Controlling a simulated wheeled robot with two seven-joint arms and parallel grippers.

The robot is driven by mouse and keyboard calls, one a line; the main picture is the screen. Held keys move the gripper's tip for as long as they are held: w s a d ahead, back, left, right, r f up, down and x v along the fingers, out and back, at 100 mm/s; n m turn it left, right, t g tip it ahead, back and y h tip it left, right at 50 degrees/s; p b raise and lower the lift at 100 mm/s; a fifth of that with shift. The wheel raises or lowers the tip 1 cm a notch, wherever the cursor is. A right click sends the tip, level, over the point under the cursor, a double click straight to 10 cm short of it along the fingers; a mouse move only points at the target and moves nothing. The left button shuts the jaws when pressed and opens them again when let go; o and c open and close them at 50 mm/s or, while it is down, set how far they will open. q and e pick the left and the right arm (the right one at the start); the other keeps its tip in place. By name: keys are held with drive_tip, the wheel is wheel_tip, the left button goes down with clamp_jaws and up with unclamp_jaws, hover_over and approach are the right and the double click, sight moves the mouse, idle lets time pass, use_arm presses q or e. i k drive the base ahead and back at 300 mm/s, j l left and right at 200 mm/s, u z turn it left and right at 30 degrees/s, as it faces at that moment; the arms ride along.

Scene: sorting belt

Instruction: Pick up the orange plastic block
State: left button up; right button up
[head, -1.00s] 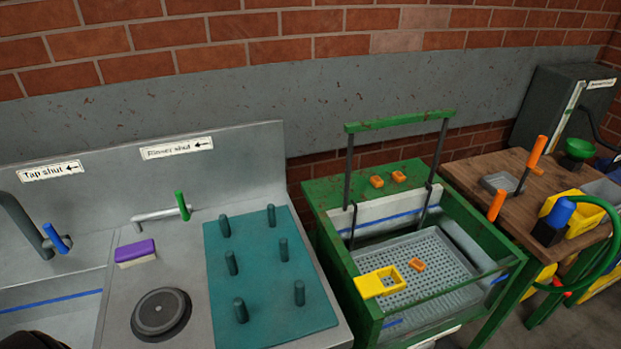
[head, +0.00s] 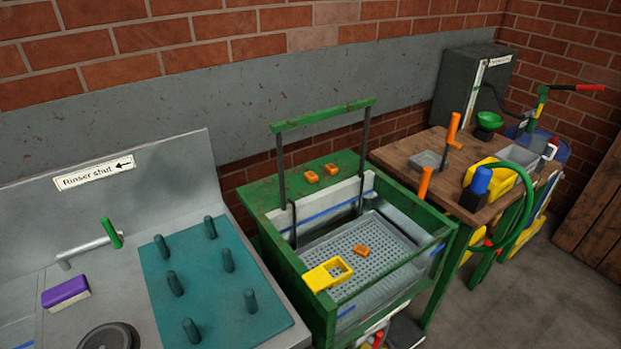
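Several small orange blocks show in the head view. One orange block (head: 361,250) lies on the perforated grey tray inside the green-framed bin, just right of a yellow piece. Two more orange blocks, a left one (head: 311,177) and a right one (head: 331,169), lie on the green ledge behind the bin. I cannot tell from the picture which one the task means. Neither of my grippers is in view.
The green bin (head: 265,227) has raised side rails and a green bar (head: 323,114) above it. A yellow holder (head: 328,273) sits at its front left. A teal pegged mat (head: 205,300) lies left, a cluttered wooden table (head: 400,152) right. Grey floor is open at right.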

sight(309, 176)
drive_tip(key=i+l+u, duration=0.1)
drive_tip(key=l, duration=0.35)
drive_tip(key=i+l, duration=0.2)
drive_tip(key=l, duration=0.25)
drive_tip(key=i+l+u, duration=0.15)
drive_tip(key=l, duration=0.35)
drive_tip(key=l+u, duration=0.1)
drive_tip(key=l, duration=0.35)
drive_tip(key=i, duration=0.05)
